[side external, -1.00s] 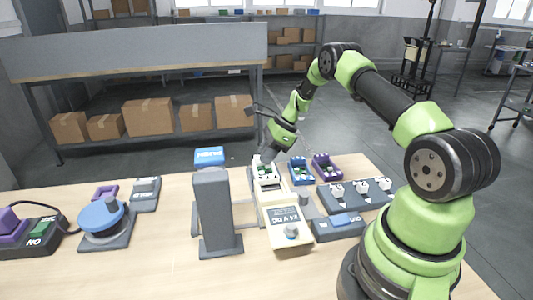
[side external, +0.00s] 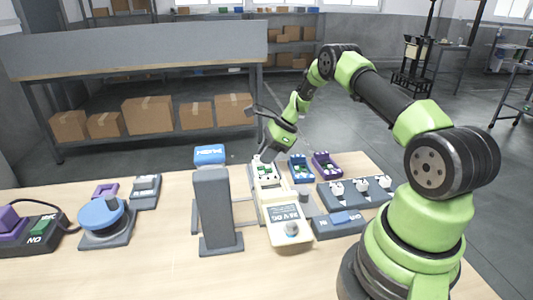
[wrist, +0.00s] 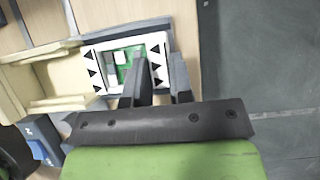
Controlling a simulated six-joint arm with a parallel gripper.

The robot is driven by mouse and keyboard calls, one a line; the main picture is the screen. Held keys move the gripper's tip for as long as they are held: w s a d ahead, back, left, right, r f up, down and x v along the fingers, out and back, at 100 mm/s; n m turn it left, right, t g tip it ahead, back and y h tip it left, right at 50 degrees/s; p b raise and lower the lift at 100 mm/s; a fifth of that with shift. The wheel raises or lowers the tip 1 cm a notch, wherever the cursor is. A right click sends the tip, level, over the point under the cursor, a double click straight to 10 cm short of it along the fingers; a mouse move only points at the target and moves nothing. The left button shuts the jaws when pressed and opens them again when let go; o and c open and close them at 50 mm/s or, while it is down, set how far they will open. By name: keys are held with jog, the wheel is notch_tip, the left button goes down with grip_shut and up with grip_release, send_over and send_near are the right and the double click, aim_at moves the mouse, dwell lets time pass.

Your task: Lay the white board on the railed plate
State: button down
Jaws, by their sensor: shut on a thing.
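The white board (wrist: 101,81) has black triangles along its edges and green and grey parts in its middle. In the wrist view it lies at the tips of my gripper (wrist: 158,76), whose two dark fingers are shut on its near right part. In the side view, my gripper (side external: 268,156) is low at the far side of the table, with the board (side external: 265,172) under it. A cream piece with raised strips (wrist: 45,104) lies left of the board in the wrist view; I cannot tell whether it is the railed plate. Any contact under the board is hidden.
A cream unit marked 24 V DC (side external: 289,231) lies nearer the camera. Bare table lies in front.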

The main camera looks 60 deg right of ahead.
jog(key=shift+f, duration=0.1)
jog(key=shift+c, duration=2.4)
grip_release()
jog(key=shift+r, duration=3)
